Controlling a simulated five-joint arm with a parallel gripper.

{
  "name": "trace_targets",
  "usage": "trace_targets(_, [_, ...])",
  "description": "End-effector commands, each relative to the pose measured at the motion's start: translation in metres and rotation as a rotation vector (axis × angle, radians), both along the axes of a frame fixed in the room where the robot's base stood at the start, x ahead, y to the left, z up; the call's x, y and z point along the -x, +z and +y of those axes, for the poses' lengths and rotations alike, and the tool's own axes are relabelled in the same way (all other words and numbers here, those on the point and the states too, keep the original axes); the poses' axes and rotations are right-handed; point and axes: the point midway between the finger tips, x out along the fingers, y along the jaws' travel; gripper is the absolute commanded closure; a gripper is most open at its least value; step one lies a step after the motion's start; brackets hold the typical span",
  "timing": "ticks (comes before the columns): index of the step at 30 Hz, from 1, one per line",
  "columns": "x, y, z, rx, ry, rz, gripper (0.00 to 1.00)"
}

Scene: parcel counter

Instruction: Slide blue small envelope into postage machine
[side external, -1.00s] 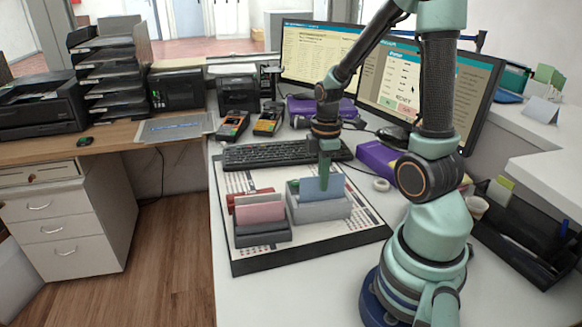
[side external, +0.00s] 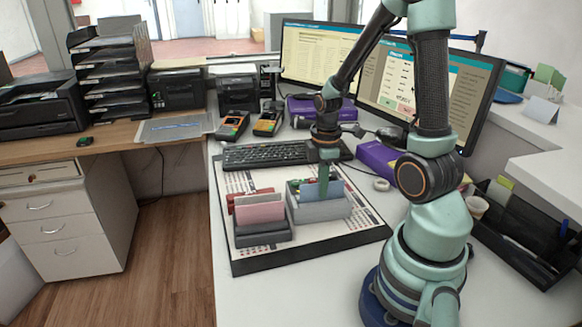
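A small blue envelope (side external: 309,192) stands upright in a light grey open box (side external: 322,209) on the desk mat. My gripper (side external: 324,178) points down at the envelope, and its green finger covers the envelope's middle. I cannot tell whether the fingers are open or shut on it. Red and green items show behind the envelope in the box. Which device is the postage machine is not clear; a black boxy machine (side external: 238,95) stands at the back of the counter.
A darker grey holder (side external: 262,231) with pink and red envelopes stands left of the box. A keyboard (side external: 264,154), two card terminals (side external: 233,126) and a purple box (side external: 380,157) lie behind. Monitors stand at the back. A black organiser (side external: 520,245) is at right.

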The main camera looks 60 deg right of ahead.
Motion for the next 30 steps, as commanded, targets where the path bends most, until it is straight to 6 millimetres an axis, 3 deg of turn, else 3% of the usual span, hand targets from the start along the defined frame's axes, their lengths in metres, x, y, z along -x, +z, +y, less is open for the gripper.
trace_targets(8, [0.0,0.0,0.0,0.0,0.0,0.0,1.0])
trace_targets(9, [0.0,0.0,0.0,0.0,0.0,0.0,0.81])
trace_targets(11, [0.0,0.0,0.0,0.0,0.0,0.0,0.61])
trace_targets(23, [-0.001,0.004,0.0,0.002,0.0,-0.003,0.61])
trace_targets(30, [-0.002,0.038,-0.001,0.005,0.0,-0.007,0.61])
